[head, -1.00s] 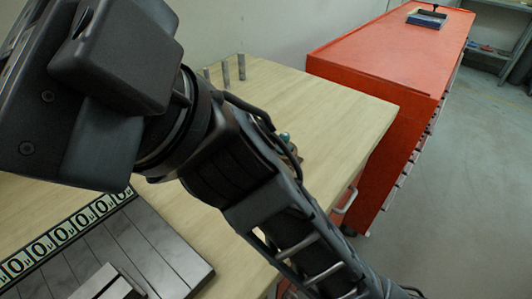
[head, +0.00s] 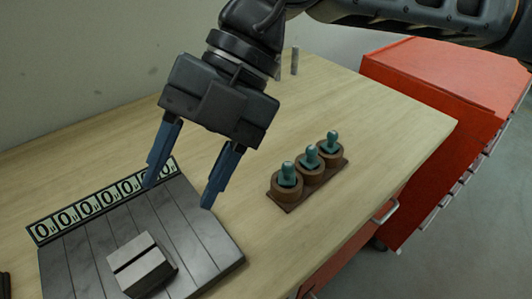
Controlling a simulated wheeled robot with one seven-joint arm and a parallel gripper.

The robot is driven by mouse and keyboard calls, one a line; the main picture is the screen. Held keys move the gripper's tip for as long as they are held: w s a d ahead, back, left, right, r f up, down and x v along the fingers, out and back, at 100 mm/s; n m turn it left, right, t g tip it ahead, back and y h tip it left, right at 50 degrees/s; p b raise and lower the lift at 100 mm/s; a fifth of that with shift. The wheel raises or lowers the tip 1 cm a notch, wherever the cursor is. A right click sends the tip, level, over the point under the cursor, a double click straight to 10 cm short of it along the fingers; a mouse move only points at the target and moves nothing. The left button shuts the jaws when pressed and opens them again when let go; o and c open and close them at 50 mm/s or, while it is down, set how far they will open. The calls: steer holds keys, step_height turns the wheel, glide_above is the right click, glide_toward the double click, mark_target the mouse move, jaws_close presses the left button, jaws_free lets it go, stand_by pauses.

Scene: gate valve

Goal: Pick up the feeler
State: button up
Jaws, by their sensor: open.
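My gripper (head: 178,195) is open and empty, pointing down over the back part of a dark grey slatted plate (head: 200,235). Its two blue fingers are apart. I cannot tell for certain which thing is the feeler. Three teal-topped pieces (head: 287,173) stand upright in round brown cups on a small brown base (head: 285,205), to the right of my gripper. A grey metal block (head: 140,263) with a dark slot across its top sits on the plate, below and left of my gripper.
A strip of zeros (head: 90,207) runs along the plate's back edge. A grey rod (head: 295,60) stands at the back of the wooden table (head: 390,120). A red cabinet (head: 430,75) stands at the right. The table between stand and cabinet is clear.

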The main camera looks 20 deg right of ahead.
steer(key=w+d+f+m+t+h, duration=0.2)
steer(key=w+d+f+h, duration=0.15)
steer(key=d, duration=0.55)
steer(key=m+t+h, duration=0.1)
steer(key=m+h, duration=0.1)
steer(key=h, duration=0.2)
glide_above(313, 147)
steer(key=shift+a+r, duration=0.2)
steer(key=shift+a, duration=0.2)
steer(key=shift+d+f+p, duration=0.2)
steer(key=shift+f+p, duration=0.3)
steer(key=shift+f, duration=1.4)
steer(key=shift+d+f+p, duration=0.15)
steer(key=shift+f+p, duration=0.3)
steer(key=shift+f, duration=1.4)
jaws_close()
